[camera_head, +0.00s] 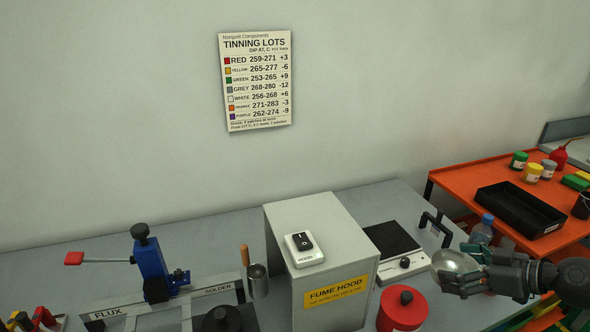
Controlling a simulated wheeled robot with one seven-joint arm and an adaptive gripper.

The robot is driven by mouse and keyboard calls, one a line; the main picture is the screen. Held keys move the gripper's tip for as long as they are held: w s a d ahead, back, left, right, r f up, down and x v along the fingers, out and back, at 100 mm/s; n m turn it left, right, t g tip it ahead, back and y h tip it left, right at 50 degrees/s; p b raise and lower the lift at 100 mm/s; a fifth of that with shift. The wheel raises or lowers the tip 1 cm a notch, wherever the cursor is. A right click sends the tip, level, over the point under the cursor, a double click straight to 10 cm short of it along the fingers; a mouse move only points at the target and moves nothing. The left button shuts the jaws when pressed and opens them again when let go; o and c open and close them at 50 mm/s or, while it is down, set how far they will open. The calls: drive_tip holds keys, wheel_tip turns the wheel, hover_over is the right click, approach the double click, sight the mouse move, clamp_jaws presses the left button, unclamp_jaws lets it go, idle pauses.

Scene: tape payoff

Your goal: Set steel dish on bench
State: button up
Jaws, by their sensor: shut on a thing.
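The steel dish (455,266) is a shiny, rounded metal bowl at the lower right. My gripper (470,271) is shut on the dish, which looks tilted. The fingers cover its right part, so that side is hidden. The grey bench (372,204) runs along the wall from the left to the right of the view. The dish appears in front of the bench's right end, and I cannot tell its height above the surface.
A fume hood box (330,240) with a switch stands mid-bench, beside a hot plate (391,238) and a red lidded pot (402,308). A blue press (150,264) is left. A blue-capped bottle (482,231) stands behind my gripper. An orange cart (462,187) holds a black tray (521,210).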

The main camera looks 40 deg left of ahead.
sight(443, 306)
drive_tip(key=shift+d, duration=0.15)
drive_tip(key=shift+d+f, duration=0.15)
drive_tip(key=shift+f, duration=0.3)
drive_tip(key=shift+f+p, duration=0.55)
drive_tip(key=shift+f, duration=4.05)
drive_tip(key=o, duration=0.6)
drive_tip(key=shift+f, duration=0.15)
drive_tip(key=shift+o, duration=0.6)
drive_tip(key=shift+r, duration=0.2)
drive_tip(key=b+v, duration=0.2)
drive_tip(key=v, duration=1)
